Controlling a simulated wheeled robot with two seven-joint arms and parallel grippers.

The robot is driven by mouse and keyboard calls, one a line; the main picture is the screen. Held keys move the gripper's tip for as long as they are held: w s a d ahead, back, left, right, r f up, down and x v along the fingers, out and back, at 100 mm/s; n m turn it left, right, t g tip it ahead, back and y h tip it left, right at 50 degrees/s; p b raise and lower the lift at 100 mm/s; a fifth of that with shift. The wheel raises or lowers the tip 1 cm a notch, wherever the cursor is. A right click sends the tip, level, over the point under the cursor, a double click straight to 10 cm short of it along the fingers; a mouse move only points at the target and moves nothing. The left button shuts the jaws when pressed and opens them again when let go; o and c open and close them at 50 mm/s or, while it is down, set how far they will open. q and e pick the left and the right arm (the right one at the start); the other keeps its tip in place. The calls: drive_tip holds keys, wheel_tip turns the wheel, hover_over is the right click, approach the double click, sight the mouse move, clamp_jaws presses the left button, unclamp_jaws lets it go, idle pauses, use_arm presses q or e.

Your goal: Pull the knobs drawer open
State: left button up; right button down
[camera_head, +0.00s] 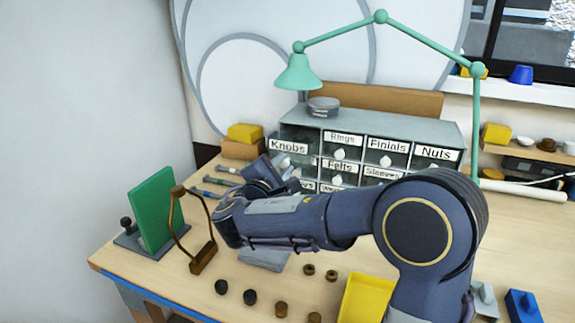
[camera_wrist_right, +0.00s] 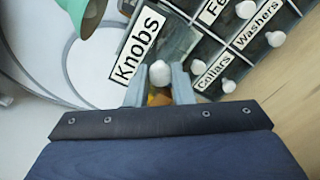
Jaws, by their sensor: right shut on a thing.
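The Knobs drawer (camera_head: 287,147) is at the upper left of the grey drawer cabinet (camera_head: 420,127). Its labelled front stands forward of the neighbouring fronts, so the drawer is partly out. The drawer front also shows in the right wrist view (camera_wrist_right: 138,48). My right gripper (camera_head: 284,176) is at this drawer's front, with its arm reaching in from the right. In the wrist view its two fingers are shut on the drawer's white round knob (camera_wrist_right: 160,73). In the head view my wrist hides that knob and part of the lower drawers. My left gripper is out of view.
A green lamp shade (camera_head: 298,73) hangs over the cabinet. A green panel (camera_head: 152,208) and a brown frame (camera_head: 203,257) stand at left. Small dark knobs (camera_head: 250,297) and a yellow tray (camera_head: 366,300) are in front. Screwdrivers (camera_head: 212,181) lie left of the gripper.

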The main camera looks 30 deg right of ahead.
drive_tip(key=c, duration=1.3)
unclamp_jaws()
drive_tip(key=shift+o, duration=0.2)
drive_tip(key=b+v, duration=0.1)
drive_tip(key=v, duration=0.6)
drive_tip(key=shift+s+a, duration=0.25)
drive_tip(key=shift+s, duration=0.05)
